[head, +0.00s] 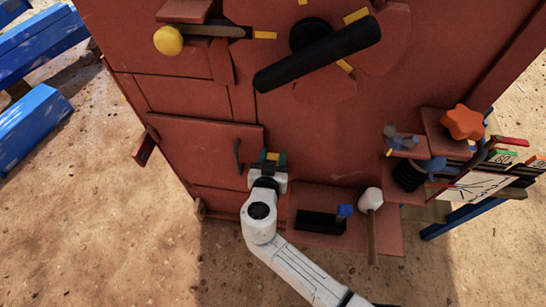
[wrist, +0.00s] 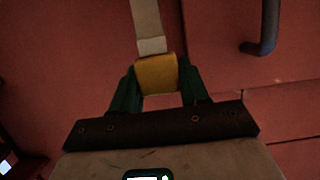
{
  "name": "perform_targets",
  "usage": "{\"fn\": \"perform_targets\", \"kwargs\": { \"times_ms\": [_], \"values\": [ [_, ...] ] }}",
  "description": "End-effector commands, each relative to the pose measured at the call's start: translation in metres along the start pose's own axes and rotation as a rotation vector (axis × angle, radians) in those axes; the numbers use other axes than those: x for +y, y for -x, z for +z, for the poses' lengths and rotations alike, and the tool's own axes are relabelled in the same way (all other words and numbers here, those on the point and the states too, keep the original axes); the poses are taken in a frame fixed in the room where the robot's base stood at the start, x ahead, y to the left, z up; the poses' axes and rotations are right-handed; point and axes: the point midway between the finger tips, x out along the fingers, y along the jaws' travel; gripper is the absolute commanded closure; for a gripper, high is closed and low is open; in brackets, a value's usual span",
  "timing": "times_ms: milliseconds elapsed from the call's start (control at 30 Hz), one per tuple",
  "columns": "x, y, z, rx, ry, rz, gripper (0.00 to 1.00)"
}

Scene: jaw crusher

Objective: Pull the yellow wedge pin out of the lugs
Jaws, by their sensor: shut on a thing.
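The yellow wedge pin (wrist: 156,75) shows in the wrist view as a yellow block between the green fingers of my gripper (wrist: 154,88). A pale grey strip (wrist: 147,25) runs up from the yellow block; I cannot tell if it is part of the pin. In the head view my gripper (head: 271,160) is low on the red crusher's front, at the right edge of a door panel, with a bit of yellow between its fingers. It is shut on the yellow block. I cannot make out the lugs in either view.
A dark door handle (head: 238,152) is just left of my gripper. To the right, a red ledge (head: 390,238) bears a black tray (head: 321,222) and a white-headed mallet (head: 370,202). A large black lever (head: 318,54) is above. Sandy ground at lower left is free.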

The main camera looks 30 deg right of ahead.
Motion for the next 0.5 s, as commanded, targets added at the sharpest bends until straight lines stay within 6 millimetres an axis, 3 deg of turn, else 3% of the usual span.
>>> {"fn": "perform_targets", "kwargs": {
  "times_ms": [500],
  "values": [
    [0.0, 0.006, -0.021, 0.003, -0.001, 0.0, 1.0]
  ]
}}
